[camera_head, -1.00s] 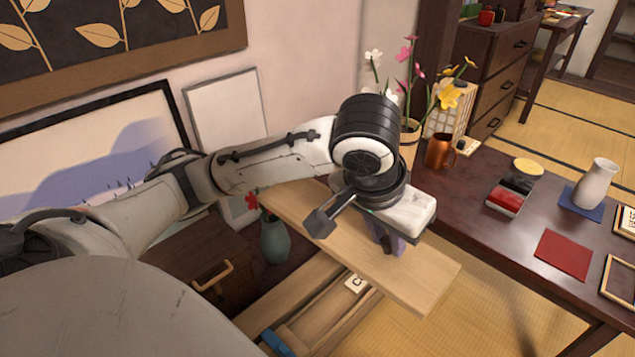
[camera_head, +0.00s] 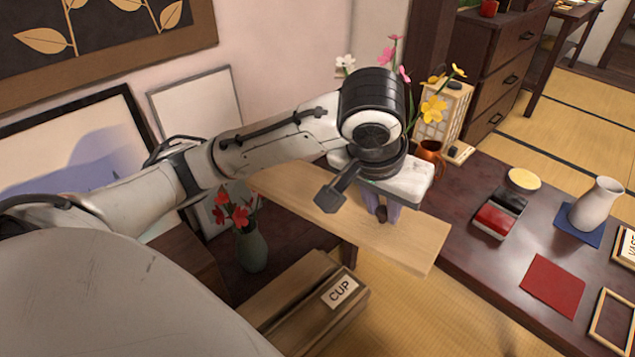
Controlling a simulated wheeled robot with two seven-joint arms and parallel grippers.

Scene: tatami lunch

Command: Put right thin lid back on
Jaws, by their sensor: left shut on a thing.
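A thin, pale wooden board (camera_head: 418,247), looking like the thin lid, is held out flat over the low dark furniture. My left gripper (camera_head: 381,212) is above it and shut on it by a small dark grip on its top face; the contact is partly hidden by my wrist. A wooden box (camera_head: 290,318) with a white "CUP" label (camera_head: 340,291) lies below and to the left of the board, apart from it. Its near left part is hidden by my own body. My right gripper is not in view.
A green vase with red flowers (camera_head: 252,250) stands left of the board, close to my forearm. A dark table (camera_head: 480,250) on the right bears a white vase (camera_head: 596,205), a copper mug (camera_head: 429,156) and a red mat (camera_head: 553,285). Tatami floor is clear between.

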